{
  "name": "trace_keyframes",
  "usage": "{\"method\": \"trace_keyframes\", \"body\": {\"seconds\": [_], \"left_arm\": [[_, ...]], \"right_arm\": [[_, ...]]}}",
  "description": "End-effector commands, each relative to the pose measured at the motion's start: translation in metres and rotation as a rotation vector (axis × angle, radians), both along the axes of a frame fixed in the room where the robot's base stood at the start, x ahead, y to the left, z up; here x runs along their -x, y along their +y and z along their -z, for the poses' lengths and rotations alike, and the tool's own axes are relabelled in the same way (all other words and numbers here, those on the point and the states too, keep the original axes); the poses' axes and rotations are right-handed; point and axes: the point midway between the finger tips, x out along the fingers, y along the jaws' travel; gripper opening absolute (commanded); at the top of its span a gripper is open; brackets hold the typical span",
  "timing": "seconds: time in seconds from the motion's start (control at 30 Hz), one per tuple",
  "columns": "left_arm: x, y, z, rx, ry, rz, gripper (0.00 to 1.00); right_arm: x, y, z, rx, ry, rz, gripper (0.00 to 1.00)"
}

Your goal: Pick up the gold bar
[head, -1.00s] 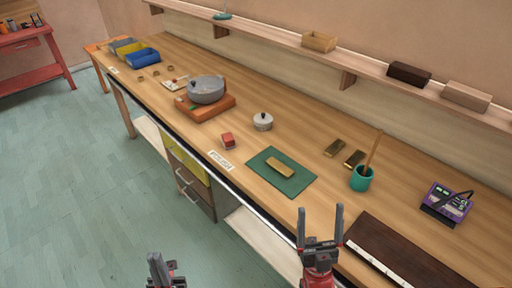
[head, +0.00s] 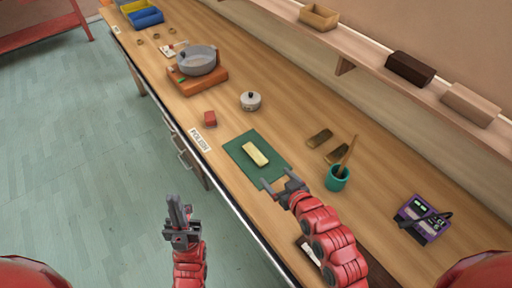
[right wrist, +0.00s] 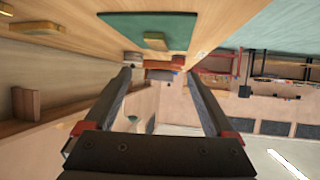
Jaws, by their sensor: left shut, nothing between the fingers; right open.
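The gold bar (head: 255,153) lies flat on a green mat (head: 239,150) on the wooden bench. It also shows in the right wrist view (right wrist: 155,41) on the mat (right wrist: 120,25). My right gripper (head: 277,183) is open and empty, just to the lower right of the bar, over the near corner of the mat. Its two fingers frame the middle of the right wrist view (right wrist: 160,85). My left gripper (head: 174,205) is shut and empty, out over the floor in front of the bench. Two darker, brassy bars (head: 320,138) lie farther back on the bench.
A teal cup (head: 337,180) with a wooden stick stands right of my right gripper. A purple device (head: 423,218) sits farther right. A shelf (head: 380,85) runs behind.

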Motion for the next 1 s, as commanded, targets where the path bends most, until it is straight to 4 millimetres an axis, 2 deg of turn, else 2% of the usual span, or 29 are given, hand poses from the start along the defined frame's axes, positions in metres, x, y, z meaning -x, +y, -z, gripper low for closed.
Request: {"method": "trace_keyframes", "body": {"seconds": [0.03, 0.1, 0.4, 0.77, 1.0], "left_arm": [[0.000, 0.000, 0.010, 0.000, 0.001, 0.000, 0.00], [0.000, 0.000, 0.016, 0.000, 0.001, 0.000, 0.00], [0.000, 0.000, 0.029, 0.000, 0.000, 0.000, 0.00], [0.000, 0.000, 0.030, 0.000, 0.000, 0.000, 0.00], [0.000, 0.000, 0.035, 0.000, 0.000, 0.000, 0.00]], "right_arm": [[-0.008, 0.005, 0.010, -0.002, 0.001, -0.004, 0.89], [-0.022, 0.012, 0.016, -0.001, -0.003, -0.004, 0.89], [-0.076, 0.036, 0.041, -0.002, -0.003, -0.001, 0.89], [-0.096, 0.043, 0.051, -0.001, -0.002, 0.001, 0.89], [-0.124, 0.053, 0.065, -0.001, -0.002, 0.001, 0.89]]}}
